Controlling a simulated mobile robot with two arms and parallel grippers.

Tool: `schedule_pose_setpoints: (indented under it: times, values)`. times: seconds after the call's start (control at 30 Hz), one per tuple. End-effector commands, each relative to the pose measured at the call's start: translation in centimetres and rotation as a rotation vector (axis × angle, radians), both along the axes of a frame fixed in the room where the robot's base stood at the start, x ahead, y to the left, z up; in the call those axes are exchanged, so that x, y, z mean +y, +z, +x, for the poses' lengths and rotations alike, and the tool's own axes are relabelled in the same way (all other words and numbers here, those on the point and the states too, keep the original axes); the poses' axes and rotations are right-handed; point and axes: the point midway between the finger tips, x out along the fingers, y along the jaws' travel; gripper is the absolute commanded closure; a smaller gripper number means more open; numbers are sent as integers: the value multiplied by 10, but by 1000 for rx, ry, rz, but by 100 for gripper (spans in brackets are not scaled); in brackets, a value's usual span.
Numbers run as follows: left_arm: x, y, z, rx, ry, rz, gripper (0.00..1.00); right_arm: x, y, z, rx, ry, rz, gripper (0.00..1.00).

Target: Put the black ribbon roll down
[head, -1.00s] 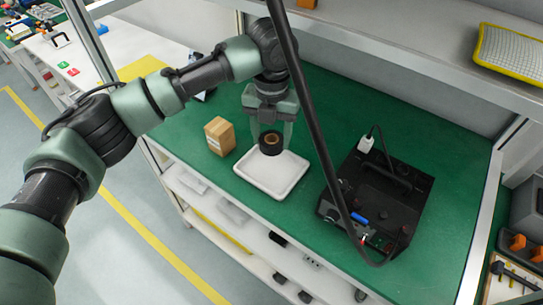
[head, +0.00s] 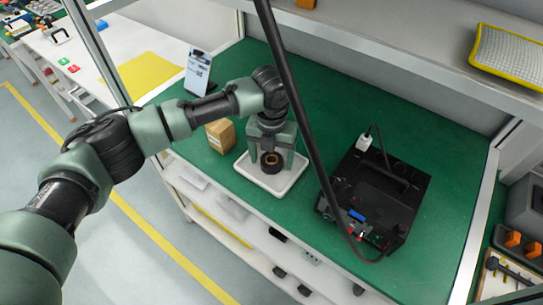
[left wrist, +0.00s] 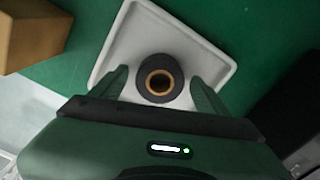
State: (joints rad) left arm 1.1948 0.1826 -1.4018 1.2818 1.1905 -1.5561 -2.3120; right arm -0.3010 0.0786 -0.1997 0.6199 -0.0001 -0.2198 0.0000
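The black ribbon roll (head: 271,168), with a tan core ring, is at the white tray (head: 262,182), within its rim, and appears to rest on its floor. It also shows in the left wrist view (left wrist: 143,85), over the tray (left wrist: 212,58). My left gripper (head: 271,163) points down over the tray with one finger on each side of the roll. In the left wrist view its fingers (left wrist: 160,82) stand apart from the roll, with pale gaps on both sides, so it is open. My right gripper is in neither view.
A cardboard box (head: 220,137) stands just left of the tray, close to my left arm. A black device (head: 375,200) with a cable stands to the right. The green bench top (head: 320,90) is clear behind. A metal shelf (head: 400,65) overhangs the back.

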Motion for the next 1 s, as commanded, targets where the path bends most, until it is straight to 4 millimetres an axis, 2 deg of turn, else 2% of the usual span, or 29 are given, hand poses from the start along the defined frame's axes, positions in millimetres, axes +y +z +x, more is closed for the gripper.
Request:
schedule_pose_setpoints:
  times: [0.37,0.47,0.8,1.0]
  values:
    - [0,6,1,-2,1,0,25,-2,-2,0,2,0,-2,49]
    - [0,18,1,-3,0,-2,25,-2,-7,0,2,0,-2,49]
    - [0,89,1,-3,0,-2,25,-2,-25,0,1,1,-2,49]
    - [0,115,1,-1,0,-1,25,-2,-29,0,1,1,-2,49]
